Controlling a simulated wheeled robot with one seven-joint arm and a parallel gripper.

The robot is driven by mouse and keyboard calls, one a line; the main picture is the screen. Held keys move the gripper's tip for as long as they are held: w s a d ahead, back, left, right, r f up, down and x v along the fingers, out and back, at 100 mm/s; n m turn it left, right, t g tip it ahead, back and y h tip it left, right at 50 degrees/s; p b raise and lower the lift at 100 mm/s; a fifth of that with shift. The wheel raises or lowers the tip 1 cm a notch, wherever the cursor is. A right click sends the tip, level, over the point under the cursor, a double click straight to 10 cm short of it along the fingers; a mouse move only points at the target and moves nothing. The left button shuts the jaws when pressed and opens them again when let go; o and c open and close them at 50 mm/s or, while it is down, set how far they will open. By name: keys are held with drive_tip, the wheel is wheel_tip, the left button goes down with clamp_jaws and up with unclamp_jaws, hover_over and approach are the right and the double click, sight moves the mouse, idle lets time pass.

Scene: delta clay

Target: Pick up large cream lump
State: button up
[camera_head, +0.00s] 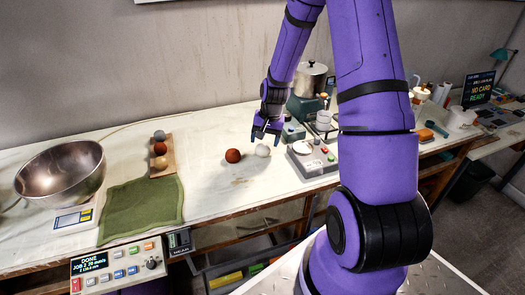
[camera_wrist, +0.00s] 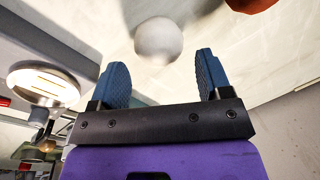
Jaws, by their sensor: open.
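The large cream lump (camera_head: 262,150) is a pale round ball on the cloth-covered table, just right of a red-brown lump (camera_head: 233,155). My gripper (camera_head: 266,135) is above and close to the cream lump in the head view. In the wrist view, my gripper (camera_wrist: 160,82) has its two blue fingers spread wide with nothing between them. The cream lump (camera_wrist: 159,40) shows beyond the fingertips, roughly midway between them. I cannot tell the exact gap. Part of the red-brown lump (camera_wrist: 250,4) shows at the top edge.
A scale-like device (camera_head: 313,158) stands right of the cream lump. A wooden board (camera_head: 162,160) with several lumps, a green cloth (camera_head: 143,207) and a metal bowl (camera_head: 60,172) are at left. A pot (camera_head: 311,79) stands behind. Table between board and red-brown lump is clear.

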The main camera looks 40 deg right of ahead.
sight(264, 145)
drive_tip(key=f, duration=0.4)
drive_tip(key=shift+w+a, duration=0.15)
drive_tip(key=shift+a, duration=0.05)
drive_tip(key=c, duration=0.8)
wheel_tip(264, 145, up, 10)
idle(0.3)
